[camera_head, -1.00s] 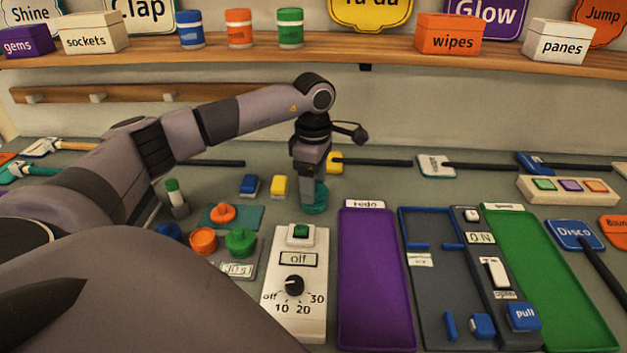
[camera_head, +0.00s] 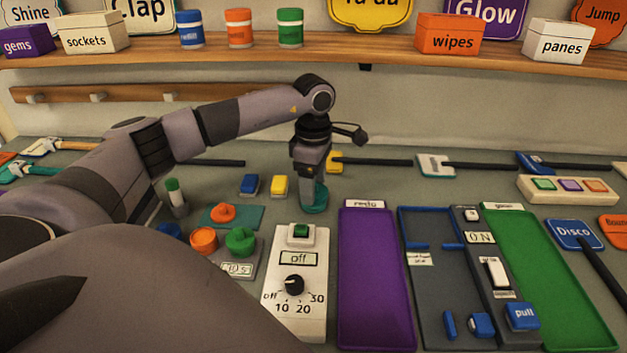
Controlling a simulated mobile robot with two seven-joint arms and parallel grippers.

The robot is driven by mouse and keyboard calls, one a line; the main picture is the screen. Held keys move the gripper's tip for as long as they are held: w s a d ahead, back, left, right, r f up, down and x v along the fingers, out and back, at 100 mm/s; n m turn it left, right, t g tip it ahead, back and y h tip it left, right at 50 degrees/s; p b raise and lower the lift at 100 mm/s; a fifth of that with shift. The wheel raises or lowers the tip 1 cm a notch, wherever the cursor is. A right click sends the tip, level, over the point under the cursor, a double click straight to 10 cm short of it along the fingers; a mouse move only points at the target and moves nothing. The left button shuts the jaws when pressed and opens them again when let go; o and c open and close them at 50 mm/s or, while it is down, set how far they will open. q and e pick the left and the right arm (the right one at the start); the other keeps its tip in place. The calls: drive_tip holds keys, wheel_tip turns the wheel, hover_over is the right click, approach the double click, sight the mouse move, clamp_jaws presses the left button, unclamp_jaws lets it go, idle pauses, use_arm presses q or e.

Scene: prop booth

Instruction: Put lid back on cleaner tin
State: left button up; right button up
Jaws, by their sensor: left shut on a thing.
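My left gripper (camera_head: 309,204) reaches down in the middle of the counter, its fingers shut on a low teal round piece (camera_head: 320,198). The fingers hide much of that piece, and I cannot tell whether it is the lid alone, the tin, or the lid on the tin. An orange knobbed piece (camera_head: 223,212) lies on a teal mat (camera_head: 251,217) to the left of the gripper. No label marks a cleaner tin that I can read. My right gripper is not in view.
A white dial box (camera_head: 313,258) stands just in front of the gripper, with a purple tray (camera_head: 372,280) to its right. Blue (camera_head: 249,184) and yellow (camera_head: 279,185) blocks lie close left of the gripper. A shelf (camera_head: 380,65) runs along the back wall.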

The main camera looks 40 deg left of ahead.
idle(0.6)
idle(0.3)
use_arm(q)
drive_tip(key=o, duration=1.1)
drive_tip(key=shift+o, duration=0.3)
drive_tip(key=shift+r+p, duration=1)
drive_tip(key=shift+r, duration=0.1)
drive_tip(key=shift+r+p, duration=0.75)
drive_tip(key=shift+r, duration=1.6)
